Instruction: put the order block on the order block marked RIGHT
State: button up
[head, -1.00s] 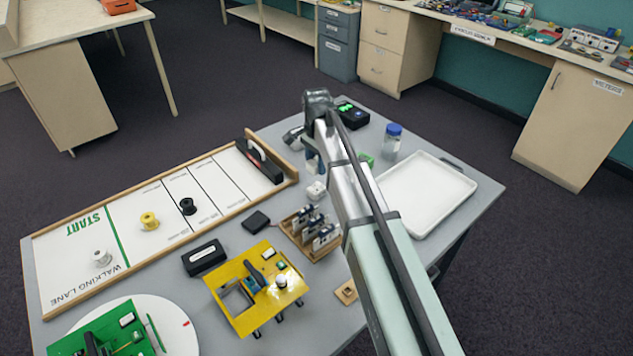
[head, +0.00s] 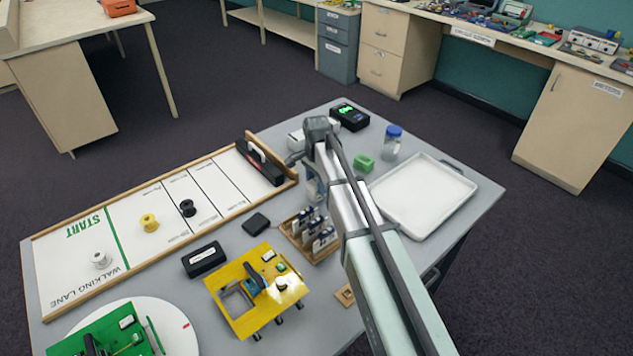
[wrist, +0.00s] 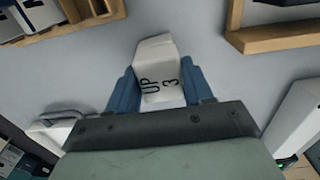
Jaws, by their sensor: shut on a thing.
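A white order block (wrist: 157,58) with the dark letters "UP" and a "3" is between the blue fingers of my gripper (wrist: 160,88) in the wrist view. The gripper is shut on it, over the grey table. In the head view my gripper (head: 314,188) is low over the table behind the wooden rack, partly hidden by my arm, and the block cannot be made out there. No block with a readable RIGHT mark shows in either view.
The wooden rack (head: 297,243) with several black-and-white pieces stands close in front. The walking lane (head: 135,262) lies left. A white box (head: 297,139) and black device (head: 350,116) stand behind.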

jog(key=o, duration=1)
jog(key=shift+f, duration=0.1)
jog(key=shift+o, duration=0.2)
notch_tip(320, 180, up, 12)
